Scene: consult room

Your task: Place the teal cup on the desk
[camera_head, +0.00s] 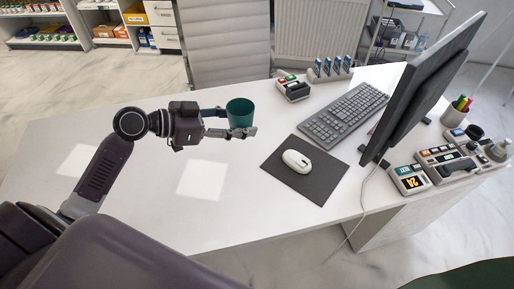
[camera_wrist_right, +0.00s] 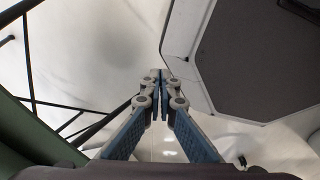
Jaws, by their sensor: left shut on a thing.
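The teal cup (camera_head: 240,112) is upright in the head view, over the white desk (camera_head: 120,215). My left gripper (camera_head: 241,121) reaches in from the left and is shut on the cup, with a finger on each side of it. I cannot tell whether the cup's base touches the desk or is a little above it. My right gripper (camera_wrist_right: 160,82) shows only in the right wrist view. Its fingertips are together, with nothing visible between them.
A dark mat (camera_head: 318,184) with a white mouse (camera_head: 296,160) lies right of the cup. A keyboard (camera_head: 344,114), monitor (camera_head: 420,85), stamp-like items (camera_head: 292,88) and desk devices (camera_head: 440,165) fill the right side. The desk's left and front are clear.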

